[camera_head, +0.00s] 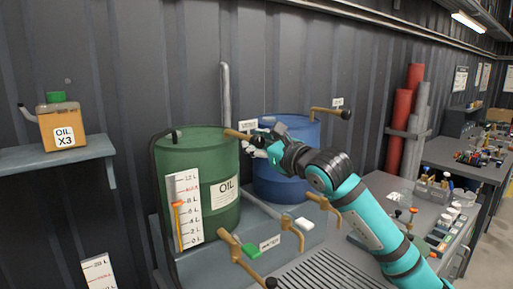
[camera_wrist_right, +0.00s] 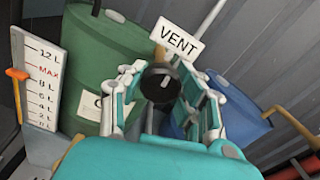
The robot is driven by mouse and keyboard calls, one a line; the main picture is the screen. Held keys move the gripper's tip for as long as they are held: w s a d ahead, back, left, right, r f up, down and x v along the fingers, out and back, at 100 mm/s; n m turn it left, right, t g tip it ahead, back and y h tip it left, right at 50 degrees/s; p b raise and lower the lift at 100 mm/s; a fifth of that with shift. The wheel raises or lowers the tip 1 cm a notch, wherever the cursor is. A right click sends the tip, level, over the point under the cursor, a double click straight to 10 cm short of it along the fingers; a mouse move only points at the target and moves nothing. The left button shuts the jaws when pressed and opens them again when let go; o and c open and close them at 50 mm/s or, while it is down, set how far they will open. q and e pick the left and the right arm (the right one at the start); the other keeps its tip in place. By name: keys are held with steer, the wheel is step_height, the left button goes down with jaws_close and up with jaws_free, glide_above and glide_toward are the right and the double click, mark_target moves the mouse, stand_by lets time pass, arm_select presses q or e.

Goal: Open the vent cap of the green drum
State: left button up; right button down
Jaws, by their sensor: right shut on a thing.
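The green drum (camera_head: 190,155) stands upright at the left of the bench, with an OIL label and a level scale on its front. A brass vent pipe (camera_head: 237,134) sticks out from its top to the right. My right gripper (camera_head: 262,142) is at the end of this pipe and hides the cap in the head view. In the right wrist view the black round vent cap (camera_wrist_right: 160,83) sits between the fingers of my right gripper (camera_wrist_right: 159,72), which is shut on it. A white VENT sign (camera_wrist_right: 176,38) is just behind. My left gripper is not in view.
The blue drum (camera_head: 285,185) stands close on the right, with its own black-capped brass pipe (camera_head: 330,112) above. An oil can (camera_head: 60,127) sits on the left shelf (camera_head: 75,152).

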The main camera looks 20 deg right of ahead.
steer(key=n+b, duration=0.1)
steer(key=b, duration=0.1)
steer(key=n+b, duration=0.1)
steer(key=n, duration=0.1)
steer(key=n+b, duration=0.2)
steer(key=shift+f+b, duration=0.25)
steer(key=shift+b, duration=0.1)
steer(key=n+b, duration=0.2)
steer(key=shift+n, duration=0.4)
steer(key=n+b, duration=0.1)
steer(key=n, duration=0.1)
steer(key=shift+r+n, duration=0.15)
steer(key=shift+n, duration=0.25)
steer(key=n+b, duration=0.1)
steer(key=n, duration=0.2)
steer(key=shift+n, duration=0.3)
steer(key=n+b, duration=0.1)
steer(key=n, duration=0.1)
steer(key=shift+r+n, duration=0.1)
steer(key=shift+n, duration=0.2)
steer(key=n, duration=0.3)
steer(key=shift+n, duration=1.7)
